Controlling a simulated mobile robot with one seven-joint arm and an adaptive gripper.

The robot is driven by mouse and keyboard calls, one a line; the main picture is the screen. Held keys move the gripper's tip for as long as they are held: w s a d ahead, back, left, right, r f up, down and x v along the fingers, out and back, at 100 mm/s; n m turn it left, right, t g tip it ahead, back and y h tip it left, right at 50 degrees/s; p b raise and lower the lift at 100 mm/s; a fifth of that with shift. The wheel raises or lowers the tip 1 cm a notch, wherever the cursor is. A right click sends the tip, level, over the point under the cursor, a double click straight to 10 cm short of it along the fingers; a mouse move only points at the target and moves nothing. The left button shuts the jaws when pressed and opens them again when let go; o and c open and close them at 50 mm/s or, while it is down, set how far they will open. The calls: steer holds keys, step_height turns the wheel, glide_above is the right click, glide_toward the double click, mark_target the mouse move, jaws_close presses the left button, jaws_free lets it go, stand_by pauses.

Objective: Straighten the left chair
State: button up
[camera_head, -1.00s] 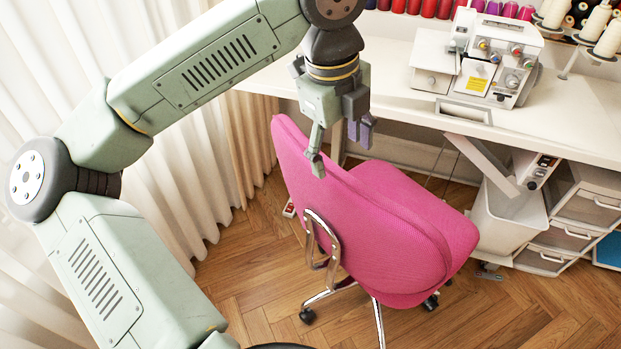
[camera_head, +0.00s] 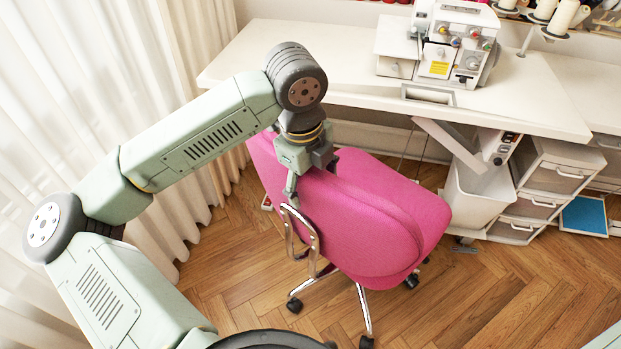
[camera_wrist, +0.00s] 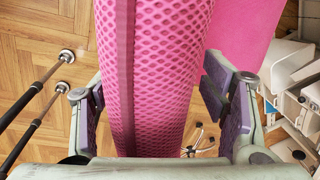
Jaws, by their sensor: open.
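The pink chair (camera_head: 365,225) stands turned at an angle in front of the white sewing table (camera_head: 330,60). Its backrest faces me and its seat points to the right and towards the table. My gripper (camera_head: 310,180) is at the upper edge of the backrest, pointing down. In the wrist view the open fingers (camera_wrist: 160,108) stand on either side of the pink mesh backrest (camera_wrist: 150,60), with a gap showing near the right finger. I cannot tell whether the left finger touches it. The far finger is hidden behind the backrest in the head view.
A white sewing machine (camera_head: 440,50) stands on the table. A white bin (camera_head: 475,195) and a drawer unit (camera_head: 540,190) stand under it, right of the chair. White curtains (camera_head: 160,60) hang at the left. The wooden floor (camera_head: 480,300) in front is clear.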

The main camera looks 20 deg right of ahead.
jaws_close()
stand_by(0.8)
